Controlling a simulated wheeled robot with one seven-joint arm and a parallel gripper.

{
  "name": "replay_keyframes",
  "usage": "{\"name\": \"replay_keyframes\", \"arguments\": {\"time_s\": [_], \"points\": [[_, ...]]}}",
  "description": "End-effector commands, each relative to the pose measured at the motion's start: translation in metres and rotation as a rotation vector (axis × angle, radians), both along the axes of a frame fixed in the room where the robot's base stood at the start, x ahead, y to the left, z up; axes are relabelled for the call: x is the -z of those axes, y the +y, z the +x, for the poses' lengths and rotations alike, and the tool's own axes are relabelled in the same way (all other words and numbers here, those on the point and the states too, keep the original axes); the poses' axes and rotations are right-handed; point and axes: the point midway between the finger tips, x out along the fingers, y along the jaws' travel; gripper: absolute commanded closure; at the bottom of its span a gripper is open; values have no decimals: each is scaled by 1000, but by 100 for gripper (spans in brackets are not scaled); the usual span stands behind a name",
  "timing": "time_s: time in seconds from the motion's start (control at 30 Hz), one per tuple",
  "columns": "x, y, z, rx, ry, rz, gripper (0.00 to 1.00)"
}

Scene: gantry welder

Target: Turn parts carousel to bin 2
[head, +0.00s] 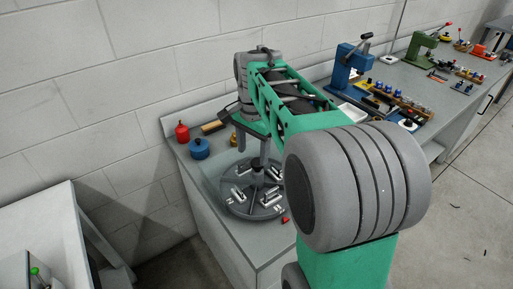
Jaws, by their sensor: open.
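The parts carousel (235,208) is a round dark grey tray with a central post, standing on the near end of the grey bench. Several groups of light metal parts lie in its sections. No bin number can be read. My gripper (252,150) points down over the carousel, close to its central post. Its dark fingers are apart and nothing shows between them. I cannot tell whether a finger touches the post or the tray. My green and grey arm hides the right edge of the carousel.
A red bottle (182,133), a blue pot (199,149) and a yellow-brown block (212,127) stand left behind the carousel. A small red piece (285,220) lies at its right. A blue press (345,72) and a green press (420,48) stand farther along the bench.

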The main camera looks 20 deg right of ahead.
Motion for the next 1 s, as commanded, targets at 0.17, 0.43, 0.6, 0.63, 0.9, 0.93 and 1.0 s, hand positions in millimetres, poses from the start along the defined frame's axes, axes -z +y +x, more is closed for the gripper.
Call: {"name": "replay_keyframes", "arguments": {"time_s": [0.17, 0.43, 0.6, 0.63, 0.9, 0.93, 1.0], "points": [[-9, -29, 30, 271, 54, 18, 39], [33, -29, 30, 291, 61, 19, 39], [60, -29, 31, 289, 56, 18, 39], [63, -29, 31, 289, 56, 18, 39], [69, -29, 31, 288, 53, 18, 39], [69, -29, 31, 288, 53, 18, 39], [68, -29, 31, 288, 53, 18, 45]]}}
